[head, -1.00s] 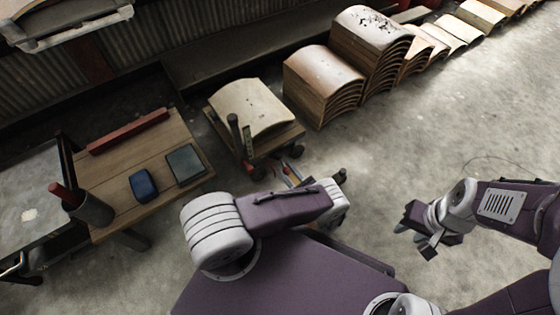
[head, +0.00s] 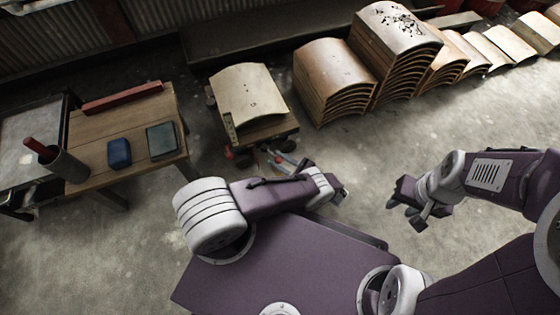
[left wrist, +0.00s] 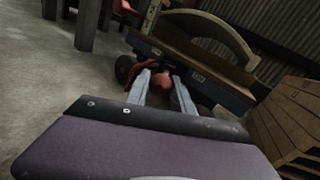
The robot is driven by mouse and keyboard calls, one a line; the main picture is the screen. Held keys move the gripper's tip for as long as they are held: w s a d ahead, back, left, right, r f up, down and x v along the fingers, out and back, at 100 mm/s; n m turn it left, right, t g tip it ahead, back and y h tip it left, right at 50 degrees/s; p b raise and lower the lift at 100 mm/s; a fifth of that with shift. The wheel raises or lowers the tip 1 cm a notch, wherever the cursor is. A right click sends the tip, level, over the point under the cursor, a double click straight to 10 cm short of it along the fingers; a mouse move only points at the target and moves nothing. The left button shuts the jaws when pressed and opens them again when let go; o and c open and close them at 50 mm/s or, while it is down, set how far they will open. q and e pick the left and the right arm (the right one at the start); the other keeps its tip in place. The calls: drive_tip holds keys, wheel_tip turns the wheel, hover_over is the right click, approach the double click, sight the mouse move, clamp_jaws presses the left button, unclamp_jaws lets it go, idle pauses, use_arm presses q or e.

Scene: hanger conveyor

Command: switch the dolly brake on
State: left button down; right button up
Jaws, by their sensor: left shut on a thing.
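The low dolly (head: 278,128) stands on the floor with a curved wooden panel (head: 246,92) on it. In the left wrist view its dark deck edge (left wrist: 205,84) and a wheel (left wrist: 124,68) show beyond my fingers. My left gripper (head: 279,162) is low at the dolly's near side. In the left wrist view its grey fingers (left wrist: 162,88) are closed about a small red knob (left wrist: 163,81) under the deck edge, which looks like the brake handle. Whether the brake is on cannot be seen. My right gripper (head: 405,207) is open and empty above bare floor.
A wooden table (head: 105,172) at left holds a red bar (head: 122,98), a blue box (head: 119,153), a dark flat box (head: 162,140) and a cup (head: 65,164). Stacks of curved panels (head: 335,80) stand right of the dolly. The floor at right is clear.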

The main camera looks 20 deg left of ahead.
sight(278, 157)
use_arm(q)
drive_tip(key=shift+a, duration=0.1)
idle(0.3)
drive_tip(key=c, duration=1.1)
unclamp_jaws()
drive_tip(key=shift+r, duration=0.15)
wheel_tip(278, 157, up, 5)
drive_tip(key=p, duration=0.4)
drive_tip(key=d+r+b, duration=0.1)
drive_tip(key=d+r, duration=0.4)
drive_tip(key=d, duration=0.6)
drive_tip(key=shift+s+d+r, duration=0.3)
drive_tip(key=shift+s+r, duration=0.05)
drive_tip(key=shift+r, duration=0.05)
